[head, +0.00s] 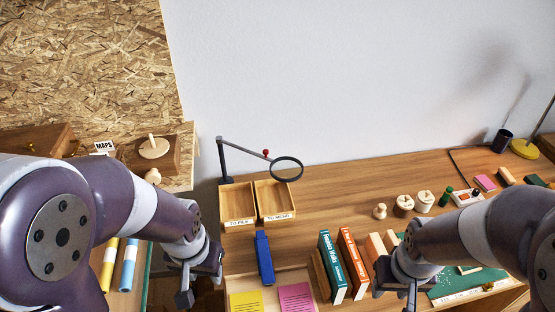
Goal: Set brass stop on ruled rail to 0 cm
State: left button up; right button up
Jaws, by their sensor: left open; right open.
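The ruled rail (462,297) is a pale strip with dark marks along the front edge of the green mat (455,282) at the lower right. The small brass stop (488,286) sits on it, right of the middle of its visible length. Its exact reading is too small to tell. My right gripper (398,291) is open and empty, left of the rail and apart from the stop; my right arm covers part of the mat. My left gripper (190,287) is open and empty at the lower left, far from the rail.
Teal (332,266) and orange (354,264) books stand left of my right gripper. Two labelled wooden trays (237,204) and a magnifier (287,169) on an arm stand behind. Several wooden pieces (403,205) and a green bottle (446,196) stand beyond my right arm.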

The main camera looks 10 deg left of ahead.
aim_at(488, 287)
jog(key=l+z, duration=0.3)
jog(key=l, duration=0.2)
jog(key=i+l+z, duration=0.1)
jog(key=l+z, duration=0.25)
jog(key=i+l+z, duration=0.15)
jog(key=l+z, duration=0.15)
jog(key=l, duration=0.25)
